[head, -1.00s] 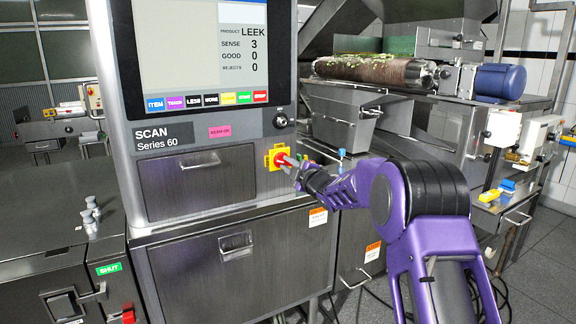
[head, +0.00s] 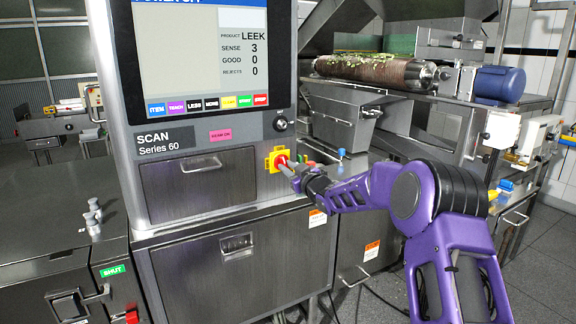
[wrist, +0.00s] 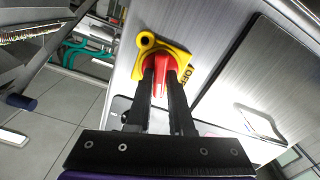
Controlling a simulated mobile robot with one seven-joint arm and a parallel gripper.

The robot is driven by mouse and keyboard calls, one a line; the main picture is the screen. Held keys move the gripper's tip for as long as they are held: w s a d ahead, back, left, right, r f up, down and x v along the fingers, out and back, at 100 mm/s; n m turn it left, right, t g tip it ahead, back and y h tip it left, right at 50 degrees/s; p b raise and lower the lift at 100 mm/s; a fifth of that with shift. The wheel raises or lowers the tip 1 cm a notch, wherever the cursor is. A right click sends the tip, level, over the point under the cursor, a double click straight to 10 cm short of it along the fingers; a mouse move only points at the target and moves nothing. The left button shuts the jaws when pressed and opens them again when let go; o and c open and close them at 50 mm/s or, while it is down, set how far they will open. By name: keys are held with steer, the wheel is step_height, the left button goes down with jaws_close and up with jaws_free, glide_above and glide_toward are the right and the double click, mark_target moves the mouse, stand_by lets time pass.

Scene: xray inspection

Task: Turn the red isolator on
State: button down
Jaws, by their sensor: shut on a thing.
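The red isolator (head: 281,161) is a red knob on a yellow plate on the front of the grey Scan Series 60 cabinet, right of the drawer. In the wrist view the red knob (wrist: 161,72) stands between my fingers, with the yellow plate (wrist: 183,53) behind it and "OFF" lettering at the plate's right edge. My gripper (head: 290,171) reaches the knob from the right; in the wrist view my gripper (wrist: 163,95) has its two dark fingers closed on the knob's sides. The fingers hide part of the knob.
The screen (head: 205,50) above reads "POWER OFF", partly cut off at the top. A key switch (head: 280,124) sits above the isolator. A drawer (head: 198,183) lies left of it. A hopper machine with a roller (head: 370,70) stands behind my arm at right.

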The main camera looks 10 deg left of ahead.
steer(key=shift+m+p, duration=0.45)
steer(key=shift+m, duration=1.25)
steer(key=c, duration=0.8)
jaws_free()
steer(key=v, duration=1.7)
steer(key=shift+s+b, duration=0.2)
steer(key=shift+b, duration=0.1)
steer(key=shift+d, duration=0.1)
